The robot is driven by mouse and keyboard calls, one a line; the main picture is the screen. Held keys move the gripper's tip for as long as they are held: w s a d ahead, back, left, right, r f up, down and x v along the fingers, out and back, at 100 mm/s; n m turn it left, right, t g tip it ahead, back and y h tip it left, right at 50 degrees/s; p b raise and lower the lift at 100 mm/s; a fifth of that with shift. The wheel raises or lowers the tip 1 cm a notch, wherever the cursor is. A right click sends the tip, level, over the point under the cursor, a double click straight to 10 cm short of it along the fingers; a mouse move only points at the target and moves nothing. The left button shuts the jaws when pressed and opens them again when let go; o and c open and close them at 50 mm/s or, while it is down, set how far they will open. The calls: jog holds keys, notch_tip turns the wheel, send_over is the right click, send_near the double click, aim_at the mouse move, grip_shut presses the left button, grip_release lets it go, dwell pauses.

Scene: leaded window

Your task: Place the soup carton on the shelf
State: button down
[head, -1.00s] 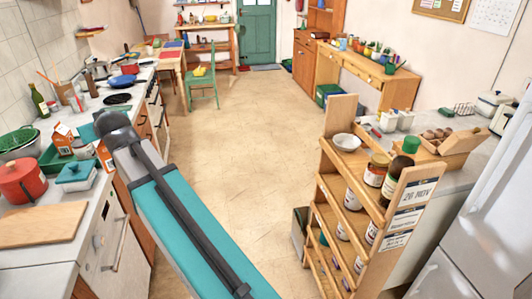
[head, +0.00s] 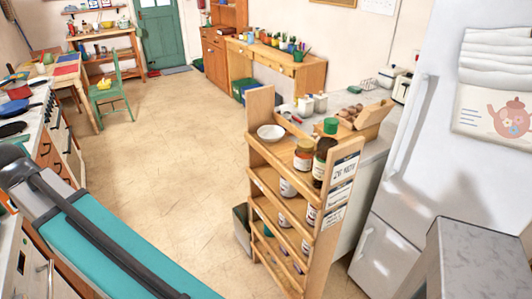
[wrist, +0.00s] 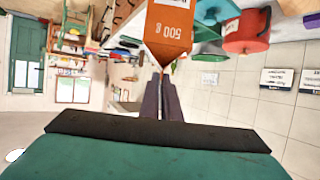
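The soup carton (wrist: 168,28) is orange with a white part and "500 g" printed upside down in the wrist view. My gripper (wrist: 161,80) has its two dark fingers close together at the carton's pointed end, pinching it. The gripper and carton are out of the head view, where only my teal arm shows at the lower left. The wooden shelf unit (head: 261,112) stands right of centre in the head view, well away from the arm. Its top tier holds a white bowl (head: 271,133) and jars (head: 304,155); several jars stand on lower tiers.
A red pot (wrist: 247,32) is beside the carton in the wrist view, in front of white tiles. In the head view a fridge (head: 425,130) and a grey block (head: 465,260) stand right of the shelf. The floor (head: 180,150) left of it is clear.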

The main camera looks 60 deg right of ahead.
jog(key=s+d+f+m+g+h+b, duration=0.15)
jog(key=s+d+m+h, duration=0.3)
jog(key=d, duration=0.75)
jog(key=s+d+f+m+g+h+b, duration=0.1)
jog(key=s+d+m+g+h, duration=0.2)
jog(key=s+d, duration=0.55)
jog(key=s+d+f+m+g+h+b, duration=0.1)
jog(key=s+d+f+m+g+h, duration=0.2)
jog(key=d, duration=1.1)
jog(key=s+d+r+m+g, duration=0.2)
jog(key=s+d+m+g, duration=0.2)
jog(key=s, duration=0.6)
jog(key=s+d+r+m+g+b, duration=0.1)
jog(key=s+d+m+g, duration=0.4)
jog(key=s, duration=0.5)
jog(key=s+d+r+m+g+b, duration=0.1)
jog(key=s+d+r+m+g, duration=0.2)
jog(key=s+d, duration=0.4)
jog(key=s+m+g, duration=0.1)
jog(key=s, duration=0.1)
jog(key=shift+s+d+r, duration=0.2)
jog(key=shift+s+d, duration=0.15)
jog(key=shift+s, duration=0.05)
jog(key=shift+m+g, duration=0.25)
jog(key=s+d+f+p, duration=0.1)
jog(key=s+d+p, duration=0.3)
jog(key=s+d, duration=0.6)
jog(key=shift+s+d+f, duration=0.3)
jog(key=shift+d, duration=0.75)
